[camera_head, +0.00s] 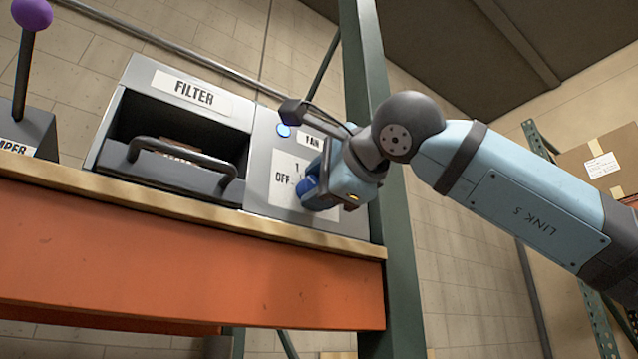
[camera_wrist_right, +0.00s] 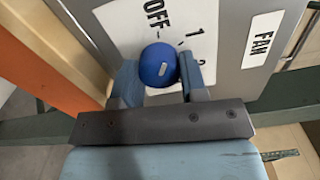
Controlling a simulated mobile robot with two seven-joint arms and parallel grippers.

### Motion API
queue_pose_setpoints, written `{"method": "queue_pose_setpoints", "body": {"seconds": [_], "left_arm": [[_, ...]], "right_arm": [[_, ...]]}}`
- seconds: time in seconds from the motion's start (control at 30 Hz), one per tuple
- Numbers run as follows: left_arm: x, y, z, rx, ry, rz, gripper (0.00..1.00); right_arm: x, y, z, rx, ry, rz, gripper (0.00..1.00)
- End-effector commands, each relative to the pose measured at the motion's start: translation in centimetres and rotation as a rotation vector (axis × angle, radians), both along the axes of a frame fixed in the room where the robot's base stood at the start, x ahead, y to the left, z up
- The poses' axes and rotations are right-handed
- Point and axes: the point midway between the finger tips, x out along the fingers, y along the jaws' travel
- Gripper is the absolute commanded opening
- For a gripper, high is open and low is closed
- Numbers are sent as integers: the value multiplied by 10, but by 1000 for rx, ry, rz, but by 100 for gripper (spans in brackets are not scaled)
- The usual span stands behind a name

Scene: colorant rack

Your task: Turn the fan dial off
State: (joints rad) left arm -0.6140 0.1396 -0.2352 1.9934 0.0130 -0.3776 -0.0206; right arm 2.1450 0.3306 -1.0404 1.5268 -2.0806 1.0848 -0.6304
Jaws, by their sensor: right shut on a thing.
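The fan dial is a round blue knob (camera_wrist_right: 157,62) with a small white mark, on the grey fan panel (camera_head: 265,172) at the right end of the shelf. A white plate behind it reads OFF, 1 and a partly hidden 2. I cannot tell which label the mark points to. My right gripper (camera_wrist_right: 160,76) is shut on the dial, one finger on each side of it. In the head view the right gripper (camera_head: 318,187) covers most of the dial and part of the plate. My left gripper is not in view.
A blue light (camera_head: 283,130) glows on the fan panel. A filter box (camera_head: 195,108) with a grey handle stands to its left, and a purple-knobbed lever (camera_head: 30,15) farther left. A green rack post (camera_head: 372,70) rises just right of the panel.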

Motion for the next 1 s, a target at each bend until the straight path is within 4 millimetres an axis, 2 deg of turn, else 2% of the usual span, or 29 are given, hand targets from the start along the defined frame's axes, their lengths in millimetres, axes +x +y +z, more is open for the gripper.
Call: {"method": "queue_pose_setpoints", "body": {"seconds": [0.4, 1.0], "left_arm": [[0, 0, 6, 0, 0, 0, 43], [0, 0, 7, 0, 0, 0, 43]], "right_arm": [[0, -1, 2, -197, -147, -1, 16], [0, 0, 2, -245, -180, 0, 16]]}}
